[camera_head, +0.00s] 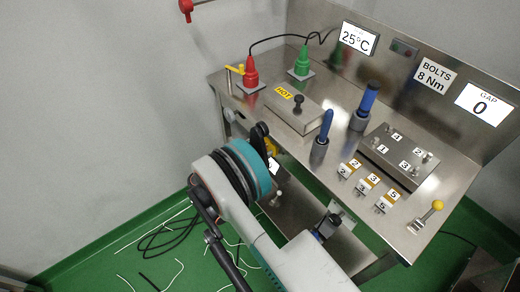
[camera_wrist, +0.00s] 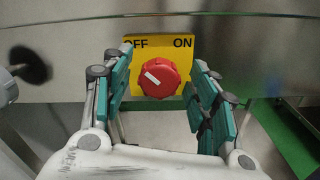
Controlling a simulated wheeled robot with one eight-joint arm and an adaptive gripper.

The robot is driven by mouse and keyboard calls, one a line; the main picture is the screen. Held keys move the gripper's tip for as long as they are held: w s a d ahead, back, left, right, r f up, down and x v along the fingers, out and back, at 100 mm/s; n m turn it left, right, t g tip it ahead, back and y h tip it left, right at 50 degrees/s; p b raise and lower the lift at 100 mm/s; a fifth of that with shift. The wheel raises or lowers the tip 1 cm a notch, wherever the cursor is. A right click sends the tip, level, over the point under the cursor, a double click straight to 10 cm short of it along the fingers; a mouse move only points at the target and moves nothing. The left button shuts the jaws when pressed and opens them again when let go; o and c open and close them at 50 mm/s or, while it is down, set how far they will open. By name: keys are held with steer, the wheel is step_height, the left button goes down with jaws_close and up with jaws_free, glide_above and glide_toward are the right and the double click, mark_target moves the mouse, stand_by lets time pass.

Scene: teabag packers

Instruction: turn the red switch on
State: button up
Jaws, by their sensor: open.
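The red switch (camera_wrist: 160,78) is a round red knob on a yellow plate (camera_wrist: 181,49) marked OFF at left and ON at right. Its white pointer mark tilts to the upper left, toward OFF. My gripper (camera_wrist: 160,88) is open in the wrist view, with one teal-padded finger on each side of the knob. I see no contact between the fingers and the knob. In the head view my arm's end hides the red knob, and a small bit of yellow plate (camera_head: 271,146) shows beside it.
The steel bench (camera_head: 255,112) carries a red plug (camera_head: 251,74), a green plug (camera_head: 302,63), a box marked HOT (camera_head: 300,102), blue-handled tools (camera_head: 324,130) and a numbered plate (camera_head: 400,150). A grey round knob (camera_wrist: 8,87) stands left of the plate. Loose cables lie on the green floor.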

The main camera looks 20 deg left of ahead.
steer(key=shift+w+d, duration=0.15)
steer(key=shift+w, duration=0.15)
steer(key=c, duration=1.1)
